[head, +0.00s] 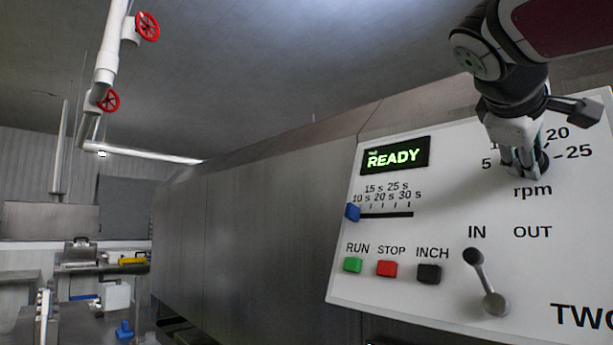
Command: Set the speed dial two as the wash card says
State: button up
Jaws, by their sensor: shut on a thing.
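The white control panel (450,210) marked TWO fills the right side of the head view. Its rpm dial (545,162) is at the upper right, mostly hidden behind my gripper (522,165). The marks 5, 20 and 25 show around it; the mark at its upper left is partly covered. My gripper comes from above and is shut on the dial. The dial's pointer is hidden, so its setting cannot be told. The display (395,156) reads READY in green. No wash card can be made out in this view.
Near the dial are a blue time slider (352,212) at its left end, green RUN (353,264), red STOP (387,268) and black INCH (429,273) buttons, and an IN/OUT lever (484,281). Pipes with red valve wheels (147,26) hang at the upper left.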

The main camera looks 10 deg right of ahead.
jog(key=shift+f+m+b, duration=0.15)
jog(key=shift+m+b, duration=0.15)
jog(key=shift+m, duration=0.3)
jog(key=o, duration=1.2)
jog(key=shift+c, duration=0.2)
jog(key=v, duration=1.2)
